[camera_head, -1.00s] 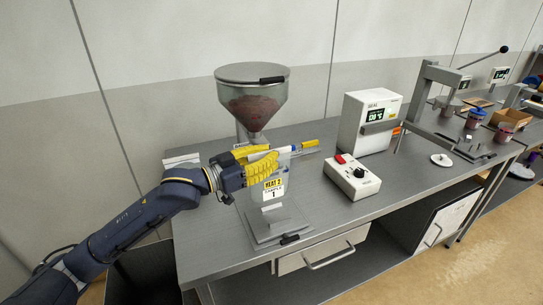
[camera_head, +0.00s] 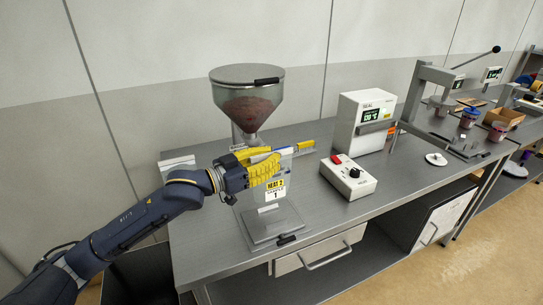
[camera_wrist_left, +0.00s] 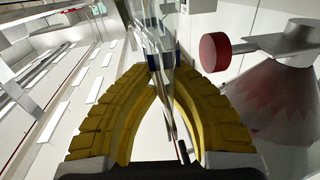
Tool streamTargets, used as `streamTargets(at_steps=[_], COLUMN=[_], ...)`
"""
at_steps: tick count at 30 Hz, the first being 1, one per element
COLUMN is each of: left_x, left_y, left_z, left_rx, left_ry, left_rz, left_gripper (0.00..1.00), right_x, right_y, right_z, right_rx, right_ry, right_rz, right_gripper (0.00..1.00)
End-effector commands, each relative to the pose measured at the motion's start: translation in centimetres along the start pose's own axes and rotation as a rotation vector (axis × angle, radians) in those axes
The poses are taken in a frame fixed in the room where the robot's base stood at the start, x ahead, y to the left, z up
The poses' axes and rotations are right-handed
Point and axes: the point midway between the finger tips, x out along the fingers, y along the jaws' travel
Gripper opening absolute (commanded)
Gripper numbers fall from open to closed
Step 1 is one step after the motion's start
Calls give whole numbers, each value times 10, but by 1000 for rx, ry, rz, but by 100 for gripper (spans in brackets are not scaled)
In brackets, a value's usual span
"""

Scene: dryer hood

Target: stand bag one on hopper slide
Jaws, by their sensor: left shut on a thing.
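Bag one is a clear bag (camera_head: 281,168) with a yellow and white label (camera_head: 274,190) reading HEAT 2, SAMPLE 1. My left gripper (camera_head: 277,165) is shut on its upper part with yellow fingers, and the bag hangs upright. In the left wrist view the clear film (camera_wrist_left: 166,75) runs between the fingertips (camera_wrist_left: 165,68). The hopper slide, a flat grey plate (camera_head: 277,232) with a dark front handle, lies below the bag in front of the hopper (camera_head: 248,100). I cannot tell whether the bag's bottom touches it. My right gripper is not in view.
A yellow and blue tool (camera_head: 300,146) lies behind the gripper. A press (camera_head: 430,95) and cups stand farther right. The bench front (camera_head: 350,215) is clear.

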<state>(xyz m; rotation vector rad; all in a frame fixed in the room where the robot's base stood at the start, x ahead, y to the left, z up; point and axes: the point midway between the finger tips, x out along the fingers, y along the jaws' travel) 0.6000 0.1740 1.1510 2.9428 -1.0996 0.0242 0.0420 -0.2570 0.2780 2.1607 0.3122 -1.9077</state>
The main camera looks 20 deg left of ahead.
Motion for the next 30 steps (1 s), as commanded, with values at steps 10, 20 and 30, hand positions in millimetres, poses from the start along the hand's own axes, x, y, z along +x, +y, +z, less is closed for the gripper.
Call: streamTargets(at_steps=[10, 20, 30], left_x=[0, -1, -1], left_y=[0, 0, 0], left_z=[22, 41, 60], left_rx=[-2, -2, -1], left_ry=[-1, -1, -1], left_rz=[-1, 0, 0], left_gripper=[0, 0, 0], right_x=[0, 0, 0], right_y=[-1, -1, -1], right_z=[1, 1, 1], right_rx=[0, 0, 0], right_ry=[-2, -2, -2], right_rz=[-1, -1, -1], right_gripper=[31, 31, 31])
